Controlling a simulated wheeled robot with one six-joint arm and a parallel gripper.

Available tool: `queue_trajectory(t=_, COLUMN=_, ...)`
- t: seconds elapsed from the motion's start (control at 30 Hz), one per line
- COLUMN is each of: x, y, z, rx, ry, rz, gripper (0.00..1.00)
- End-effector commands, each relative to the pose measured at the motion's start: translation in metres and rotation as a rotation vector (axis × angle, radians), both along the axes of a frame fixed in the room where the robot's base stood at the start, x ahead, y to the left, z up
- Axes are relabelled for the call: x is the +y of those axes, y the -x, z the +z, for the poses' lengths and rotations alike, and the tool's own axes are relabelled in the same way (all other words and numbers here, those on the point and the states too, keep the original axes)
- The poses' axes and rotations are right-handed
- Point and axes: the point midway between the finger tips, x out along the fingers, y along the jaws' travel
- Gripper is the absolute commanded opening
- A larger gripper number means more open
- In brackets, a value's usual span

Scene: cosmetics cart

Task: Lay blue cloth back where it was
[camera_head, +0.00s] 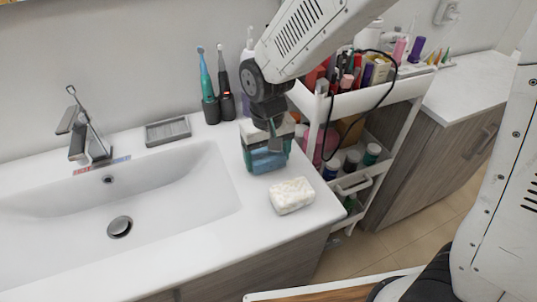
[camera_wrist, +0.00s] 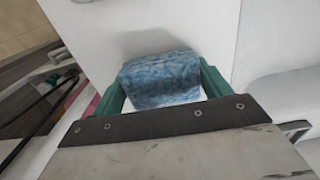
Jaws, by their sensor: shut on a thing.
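The blue cloth (camera_head: 268,162) is a folded, mottled blue bundle over the white counter, right of the sink basin. In the wrist view the blue cloth (camera_wrist: 160,80) sits between the two green fingers of my gripper (camera_wrist: 162,88). My gripper (camera_head: 266,158) points down at the counter and is shut on the cloth. A shadow lies beside the cloth on the white surface. I cannot tell whether the cloth touches the counter. Its lower part is partly hidden by the fingers and palm.
A pale folded cloth or bar (camera_head: 292,196) lies just in front of my gripper. Two electric toothbrushes (camera_head: 218,95) stand behind it. A grey soap dish (camera_head: 168,131) and tap (camera_head: 85,130) are left. A loaded white cart (camera_head: 378,96) stands close right.

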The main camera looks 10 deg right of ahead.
Motion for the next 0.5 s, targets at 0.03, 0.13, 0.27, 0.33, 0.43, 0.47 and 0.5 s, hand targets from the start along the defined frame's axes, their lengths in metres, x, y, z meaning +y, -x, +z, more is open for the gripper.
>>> queue_trajectory(t=0.03, x=-0.0002, y=0.0000, z=-0.0013, rx=0.001, ry=0.000, rz=0.000, gripper=0.59)
queue_trajectory(t=0.13, x=-0.0004, y=0.0000, z=-0.0028, rx=0.001, ry=0.000, rz=0.000, gripper=0.88)
queue_trajectory(t=0.27, x=-0.0005, y=-0.0001, z=-0.0025, rx=0.001, ry=0.000, rz=-0.001, gripper=0.99)
queue_trajectory(t=0.33, x=-0.0005, y=-0.0001, z=-0.0025, rx=0.001, ry=0.000, rz=-0.001, gripper=0.99)
queue_trajectory(t=0.43, x=-0.0005, y=-0.0001, z=-0.0022, rx=0.000, ry=0.000, rz=-0.001, gripper=0.99)
queue_trajectory(t=0.47, x=-0.0004, y=-0.0002, z=-0.0016, rx=0.000, ry=0.000, rz=-0.001, gripper=0.99)
queue_trajectory(t=0.5, x=-0.0003, y=-0.0003, z=0.0001, rx=-0.001, ry=0.000, rz=-0.001, gripper=0.99)
